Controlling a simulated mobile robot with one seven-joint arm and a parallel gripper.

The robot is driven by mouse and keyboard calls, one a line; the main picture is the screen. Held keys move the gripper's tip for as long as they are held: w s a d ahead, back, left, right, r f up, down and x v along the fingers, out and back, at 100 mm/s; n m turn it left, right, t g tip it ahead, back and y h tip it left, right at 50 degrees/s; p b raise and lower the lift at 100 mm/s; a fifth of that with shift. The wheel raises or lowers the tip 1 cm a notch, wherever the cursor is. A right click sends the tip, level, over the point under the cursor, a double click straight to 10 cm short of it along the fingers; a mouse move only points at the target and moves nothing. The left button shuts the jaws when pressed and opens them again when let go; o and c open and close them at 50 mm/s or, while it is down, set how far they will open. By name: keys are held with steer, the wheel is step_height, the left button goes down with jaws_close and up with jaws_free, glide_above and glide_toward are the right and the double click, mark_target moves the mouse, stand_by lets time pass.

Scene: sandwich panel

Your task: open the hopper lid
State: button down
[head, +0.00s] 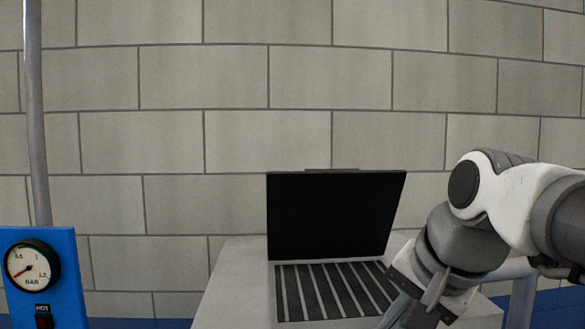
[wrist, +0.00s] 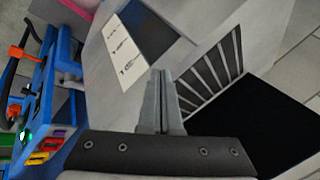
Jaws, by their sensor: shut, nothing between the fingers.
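The hopper (head: 237,285) is a pale grey box with a slotted opening of dark and light bars (head: 330,292) on top. Its black lid (head: 333,215) stands raised at the back of the opening, near upright and leaning back a little. In the wrist view the lid (wrist: 262,125) is a dark panel at the right and the bars (wrist: 210,75) show beyond the fingers. My gripper (wrist: 162,75) is shut and empty. In the head view it is at the lower right, in front of the right side of the opening, its fingertips cut off by the frame edge.
A blue panel (head: 65,262) with a pressure gauge (head: 30,266) and a switch stands at the left, beside a grey pole (head: 36,120). A block wall is behind the hopper. The wrist view shows a blue unit (wrist: 62,75) with coloured parts and a white label (wrist: 125,55).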

steer(key=w+d+r+m, duration=0.4)
steer(key=w+r+m, duration=0.3)
steer(key=r+m, duration=0.3)
step_height(320, 180, up, 15)
steer(key=m+t+h, duration=0.1)
steer(key=m+t, duration=0.1)
steer(key=m, duration=1.5)
glide_above(346, 186)
steer(key=s, duration=0.5)
steer(key=shift+w+d+f, duration=0.1)
steer(key=shift+w, duration=0.05)
steer(key=shift+x, duration=4.9)
steer(key=shift+d+f, duration=0.1)
steer(key=shift+d, duration=0.15)
